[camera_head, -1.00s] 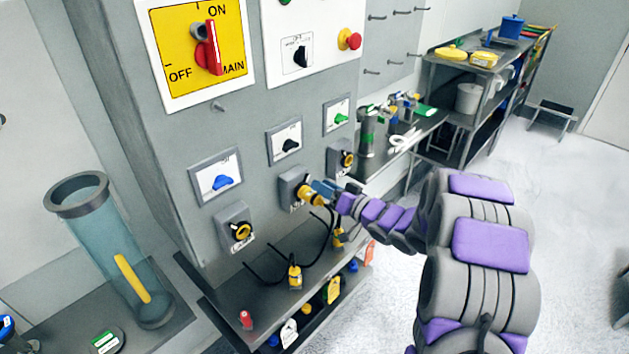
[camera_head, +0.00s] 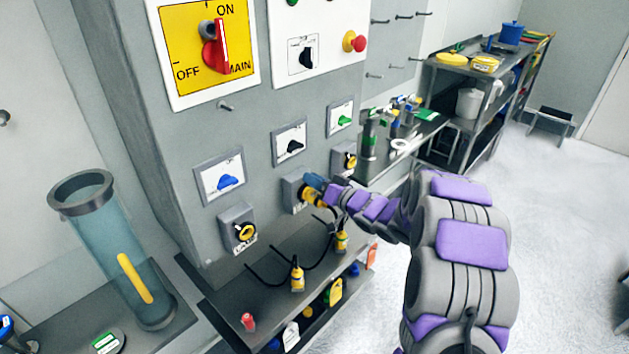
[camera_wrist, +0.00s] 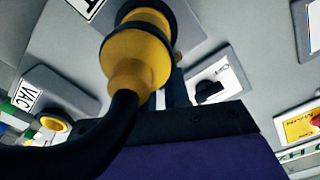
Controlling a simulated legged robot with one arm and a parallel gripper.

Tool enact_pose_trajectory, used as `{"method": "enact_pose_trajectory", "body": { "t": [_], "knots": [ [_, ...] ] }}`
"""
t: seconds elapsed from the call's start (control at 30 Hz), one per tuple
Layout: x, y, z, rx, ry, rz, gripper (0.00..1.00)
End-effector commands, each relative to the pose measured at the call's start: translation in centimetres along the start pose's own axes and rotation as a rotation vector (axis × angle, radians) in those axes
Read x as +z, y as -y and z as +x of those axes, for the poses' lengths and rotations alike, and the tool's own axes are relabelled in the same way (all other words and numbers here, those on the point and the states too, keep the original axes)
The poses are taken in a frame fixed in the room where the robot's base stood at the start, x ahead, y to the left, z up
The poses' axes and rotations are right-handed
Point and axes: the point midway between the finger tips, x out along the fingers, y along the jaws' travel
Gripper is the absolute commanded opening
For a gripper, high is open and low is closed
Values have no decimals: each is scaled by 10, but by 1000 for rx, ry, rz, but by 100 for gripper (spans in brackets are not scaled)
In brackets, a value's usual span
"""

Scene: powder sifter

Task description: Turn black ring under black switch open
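The black switch (camera_head: 290,147) is on a white plate in the middle of the lower panel row. It also shows in the wrist view (camera_wrist: 208,91). Below it is a grey socket box (camera_head: 293,191), with a yellow plug (camera_head: 307,198) at its front. In the wrist view the yellow plug (camera_wrist: 133,60) has a dark band around it and a thick black cable. The black ring cannot be clearly told apart from this band. My gripper (camera_head: 318,186) is at the plug, with its blue fingers beside it. The plug and cable hide most of the fingers, so their grip is unclear.
Sockets with yellow rings flank the middle one, at left (camera_head: 241,232) and right (camera_head: 348,160). A blue switch (camera_head: 227,182) and a green switch (camera_head: 344,120) sit above them. A steel shelf (camera_head: 240,290) with hanging plugs lies below. A clear tube (camera_head: 115,250) stands left.

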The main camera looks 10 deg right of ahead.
Motion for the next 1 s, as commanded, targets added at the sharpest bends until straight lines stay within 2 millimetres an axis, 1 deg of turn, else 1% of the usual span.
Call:
{"method": "enact_pose_trajectory", "body": {
  "t": [0.03,0.13,0.47,0.63,0.83,1.0],
  "knots": [
    [0,0,0,0,1,1,9],
    [0,0,-1,0,0,1,0],
    [-1,0,-2,2,-3,-4,0],
    [-1,2,-2,2,-2,-36,0],
    [-1,7,-3,3,-2,-140,0],
    [1,14,-3,1,-3,-282,0]
  ]
}}
